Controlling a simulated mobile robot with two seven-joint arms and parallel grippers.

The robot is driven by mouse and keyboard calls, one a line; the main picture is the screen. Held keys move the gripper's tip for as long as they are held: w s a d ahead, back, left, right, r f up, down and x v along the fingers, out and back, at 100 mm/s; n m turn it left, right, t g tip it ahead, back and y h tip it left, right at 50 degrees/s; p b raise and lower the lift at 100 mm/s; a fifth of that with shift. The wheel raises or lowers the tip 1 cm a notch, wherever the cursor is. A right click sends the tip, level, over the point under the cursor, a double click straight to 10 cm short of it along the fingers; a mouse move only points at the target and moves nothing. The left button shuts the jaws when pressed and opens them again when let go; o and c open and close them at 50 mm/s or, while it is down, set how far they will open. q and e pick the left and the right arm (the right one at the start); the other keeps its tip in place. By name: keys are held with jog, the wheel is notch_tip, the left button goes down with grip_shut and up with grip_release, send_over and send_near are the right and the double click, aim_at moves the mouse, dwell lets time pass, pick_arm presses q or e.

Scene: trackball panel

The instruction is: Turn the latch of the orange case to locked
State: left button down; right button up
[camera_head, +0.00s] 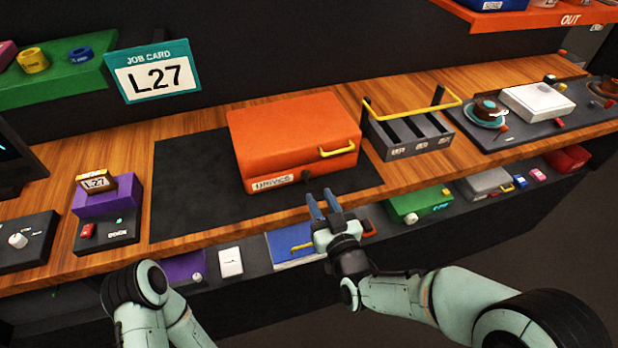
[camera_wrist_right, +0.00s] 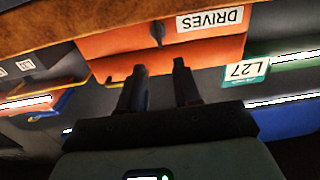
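The orange case (camera_head: 290,130) lies closed on a black mat (camera_head: 190,185), with a yellow handle (camera_head: 338,150) and a "DRIVES" label on its front. A small dark latch (camera_head: 307,175) shows on the front, right of the label; in the right wrist view, which is upside down, the dark latch (camera_wrist_right: 157,32) stands beside the label. Its exact angle is too small to tell. My right gripper (camera_head: 322,197) is just in front of and below the case front, apart from it. Its fingers (camera_wrist_right: 160,66) are apart and empty, facing the case. My left gripper is not in view.
A grey divided caddy (camera_head: 410,140) with a yellow bar stands right of the case. A purple block (camera_head: 108,205) with an L27 tag stands left. A shelf below the counter edge holds several items, including a blue one (camera_head: 290,245), close under my right gripper.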

aim_at(308, 175)
jog(key=x, duration=0.7)
jog(key=shift+w+f+p, duration=0.1)
jog(key=shift+p, duration=0.2)
grip_shut()
